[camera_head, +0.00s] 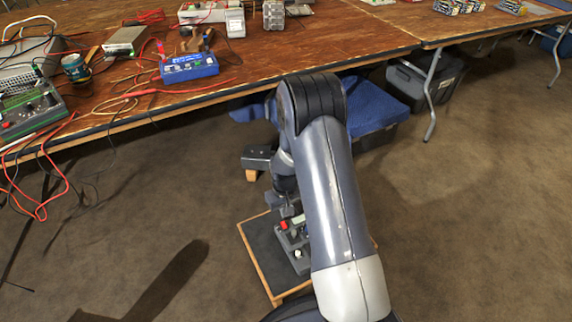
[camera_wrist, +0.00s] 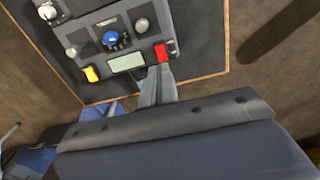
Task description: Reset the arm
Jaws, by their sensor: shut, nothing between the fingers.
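My arm reaches down over a low dark board with a wooden rim (camera_head: 255,263), which also shows in the wrist view (camera_wrist: 212,74). On the board is a grey control panel (camera_wrist: 92,18) with a red button (camera_wrist: 162,52), a blue knob (camera_wrist: 110,38), a yellow part (camera_wrist: 91,74), a small display (camera_wrist: 126,62) and several pale or grey knobs. My gripper (camera_wrist: 159,70) is shut and empty, its fingertips beside the red button in the picture. I cannot tell if they touch it. In the head view my arm hides part of the panel; the red button (camera_head: 283,225) shows.
A long wooden table (camera_head: 290,40) stands behind, with a blue device (camera_head: 189,68), a green circuit board (camera_head: 30,108) and loose red cables hanging at the left. Blue-topped storage (camera_head: 375,108) sits under it. The brown floor (camera_head: 460,220) at the right is clear.

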